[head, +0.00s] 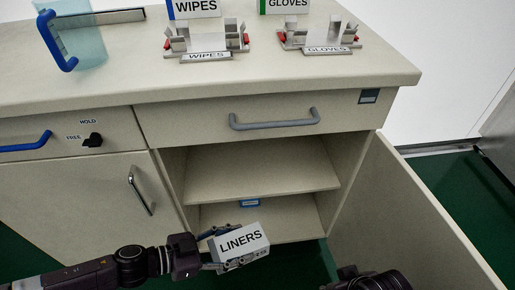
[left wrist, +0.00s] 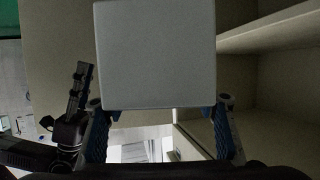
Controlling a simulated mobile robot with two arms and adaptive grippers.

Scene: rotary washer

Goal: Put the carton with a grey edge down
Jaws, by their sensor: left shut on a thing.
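The carton marked LINERS (head: 241,241) is pale with dark letters. My left gripper (head: 222,249) is shut on it and holds it in front of the open cabinet, near the lower shelf (head: 290,222). In the left wrist view the carton (left wrist: 155,52) is a plain grey block between the two fingers of the left gripper (left wrist: 160,112). I cannot make out its edge colour clearly. Part of my right arm (head: 368,280) shows at the bottom of the head view. A dark gripper-like part of it (left wrist: 80,92) shows in the left wrist view, its jaw state unclear.
The upper shelf (head: 260,168) looks empty. A small blue label (head: 250,203) sits at the lower shelf. The cabinet door (head: 405,225) stands open at the right. WIPES (head: 207,56) and GLOVES (head: 326,49) holders and a blue-handled jug (head: 80,38) stand on the counter.

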